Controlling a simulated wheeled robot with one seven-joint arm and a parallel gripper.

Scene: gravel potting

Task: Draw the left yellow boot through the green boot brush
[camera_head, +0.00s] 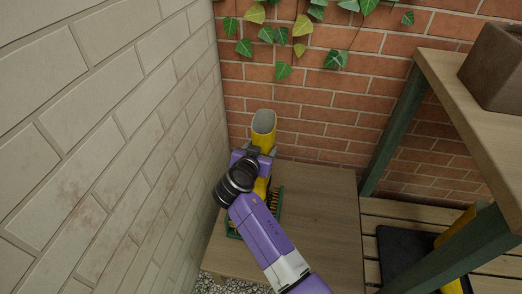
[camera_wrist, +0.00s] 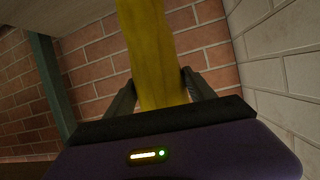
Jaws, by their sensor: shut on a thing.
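In the wrist view the yellow boot (camera_wrist: 152,55) rises between the two dark fingers of my gripper (camera_wrist: 158,92). The green boot brush (camera_head: 279,203) with tan bristles lies on a wooden platform below, partly hidden by my purple arm. The boot's lower part shows beside my arm, over or in the brush; I cannot tell whether it touches the bristles.
A pale block wall (camera_head: 110,130) stands close on the left and a red brick wall (camera_head: 330,110) behind. The wooden platform (camera_head: 320,220) is clear right of the brush. A table (camera_head: 455,85) with a brown planter (camera_head: 498,68) stands right, with a black tray (camera_head: 400,255) and another yellow boot (camera_head: 452,286) below.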

